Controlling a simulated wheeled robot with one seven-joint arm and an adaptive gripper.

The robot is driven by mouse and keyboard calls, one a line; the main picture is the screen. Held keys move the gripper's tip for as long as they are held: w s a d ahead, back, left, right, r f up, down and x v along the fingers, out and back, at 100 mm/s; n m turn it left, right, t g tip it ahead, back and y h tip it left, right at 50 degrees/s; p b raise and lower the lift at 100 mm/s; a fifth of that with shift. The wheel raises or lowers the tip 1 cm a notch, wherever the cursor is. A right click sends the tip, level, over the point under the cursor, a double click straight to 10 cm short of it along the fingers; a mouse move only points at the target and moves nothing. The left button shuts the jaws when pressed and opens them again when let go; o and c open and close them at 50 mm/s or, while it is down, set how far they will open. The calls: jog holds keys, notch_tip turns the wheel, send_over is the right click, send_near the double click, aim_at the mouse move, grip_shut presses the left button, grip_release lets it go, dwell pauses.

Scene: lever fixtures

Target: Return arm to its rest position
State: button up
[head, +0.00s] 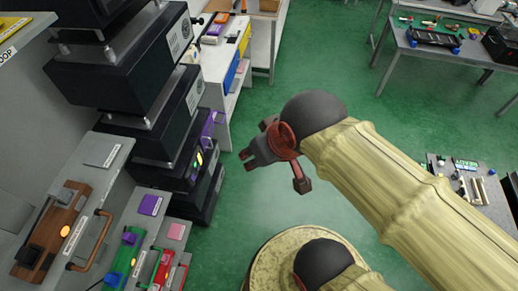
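My arm (410,205), with yellowish ribbed links and dark round joints, reaches in from the lower right of the head view. My gripper (262,152) is at its far end, near the middle of the picture, over the green floor. It is small and seen at an angle, and I cannot make out whether its fingers are apart. Nothing shows held in it. It is clear of the lever fixtures at the left: a brown one (52,232) with a bar handle, a green one (124,262) and a red one (162,270).
A tall stack of black machines (135,75) stands left of my gripper. A bench (222,85) with blue and yellow panels is behind it. A grey table (455,55) is at the upper right, and a lower one (480,190) at the right edge. Green floor lies open between them.

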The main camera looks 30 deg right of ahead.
jog(key=shift+f, duration=0.15)
notch_tip(320, 180, down, 16)
jog(key=b, duration=1.6)
jog(key=shift+f+b, duration=0.2)
jog(key=shift+b, duration=0.15)
